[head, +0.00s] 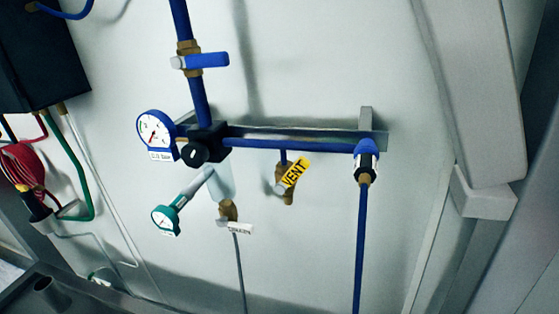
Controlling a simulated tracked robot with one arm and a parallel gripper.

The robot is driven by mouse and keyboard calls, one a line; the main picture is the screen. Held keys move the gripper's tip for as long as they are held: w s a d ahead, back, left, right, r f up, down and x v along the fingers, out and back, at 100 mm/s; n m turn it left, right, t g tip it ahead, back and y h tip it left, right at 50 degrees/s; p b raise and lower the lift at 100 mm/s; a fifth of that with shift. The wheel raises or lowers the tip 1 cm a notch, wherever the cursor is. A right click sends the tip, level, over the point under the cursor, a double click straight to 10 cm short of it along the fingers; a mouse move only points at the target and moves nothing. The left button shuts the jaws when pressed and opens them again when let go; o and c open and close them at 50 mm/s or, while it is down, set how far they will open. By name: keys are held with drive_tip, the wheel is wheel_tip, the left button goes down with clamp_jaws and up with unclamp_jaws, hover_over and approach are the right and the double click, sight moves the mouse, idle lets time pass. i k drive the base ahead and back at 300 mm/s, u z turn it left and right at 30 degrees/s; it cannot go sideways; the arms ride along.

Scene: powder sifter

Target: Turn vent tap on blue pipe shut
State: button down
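The vent tap (286,195) is a small brass tap hanging below the horizontal blue pipe (270,144), right of the picture's middle. A yellow tag or handle marked VENT (294,172) sits slanted across its front, rising to the right. A short blue stub joins the tap to the pipe above. I cannot tell from this view whether the tap is open or shut. My gripper does not show in the picture, and nothing is touching the tap.
A blue-lever valve (206,61) sits on the vertical pipe. A blue gauge (156,135) and a green-rimmed gauge (166,220) stand left of the vent tap. A labelled brass fitting (228,211) is nearby. A blue hose (361,245) hangs at right. Wall below the vent is clear.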

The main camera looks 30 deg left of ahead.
sight(299, 167)
drive_tip(key=u, duration=0.1)
drive_tip(key=k, duration=0.75)
drive_tip(key=u, duration=0.75)
drive_tip(key=i, duration=1)
drive_tip(key=z, duration=0.05)
